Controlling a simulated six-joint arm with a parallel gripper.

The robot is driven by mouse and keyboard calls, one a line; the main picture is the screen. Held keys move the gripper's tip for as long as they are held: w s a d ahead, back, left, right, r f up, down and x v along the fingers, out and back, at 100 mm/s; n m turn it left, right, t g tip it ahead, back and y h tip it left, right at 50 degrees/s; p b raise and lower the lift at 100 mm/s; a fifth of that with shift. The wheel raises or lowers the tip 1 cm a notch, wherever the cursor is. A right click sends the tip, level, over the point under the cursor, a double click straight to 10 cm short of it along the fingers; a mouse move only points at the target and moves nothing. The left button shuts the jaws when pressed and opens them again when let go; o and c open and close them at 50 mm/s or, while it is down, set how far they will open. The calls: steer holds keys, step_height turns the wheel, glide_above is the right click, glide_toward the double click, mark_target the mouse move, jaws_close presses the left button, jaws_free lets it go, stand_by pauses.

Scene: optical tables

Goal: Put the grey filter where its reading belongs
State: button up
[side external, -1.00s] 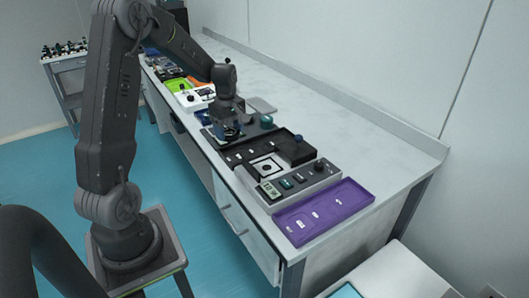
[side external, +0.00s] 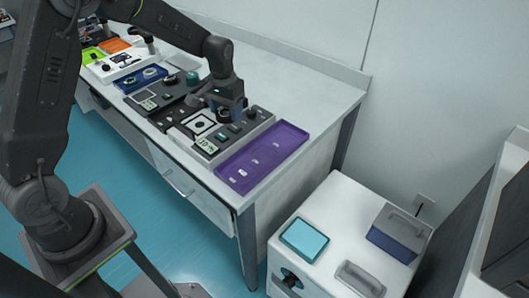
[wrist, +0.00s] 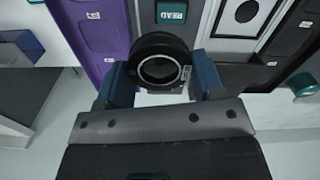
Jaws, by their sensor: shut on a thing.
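My gripper (side external: 226,112) is shut on the grey filter (wrist: 160,90), a round disc in a thick black ring, held between the two blue fingertips in the wrist view. In the side view, the filter is hard to make out. My gripper is over the grey meter (side external: 232,137), which has a white pad with a black square and dot, buttons and a small display (side external: 207,145) that seems to read 10 %. A READ button (wrist: 172,12) shows in the wrist view. The purple tray (side external: 285,140), with several white labels, lies beside the meter.
A black tray (side external: 168,118) lies on the meter's other side, with more devices farther along the bench. The bench (side external: 300,88) is clear behind the trays. A white cabinet (side external: 335,215) with a blue-topped box stands beyond the bench end.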

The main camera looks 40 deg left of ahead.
glide_above(265, 154)
step_height(265, 154, down, 7)
steer(key=shift+r, duration=0.15)
steer(key=shift+f, duration=2)
steer(key=shift+f, duration=0.2)
steer(key=o, duration=0.7)
steer(key=shift+o, duration=0.2)
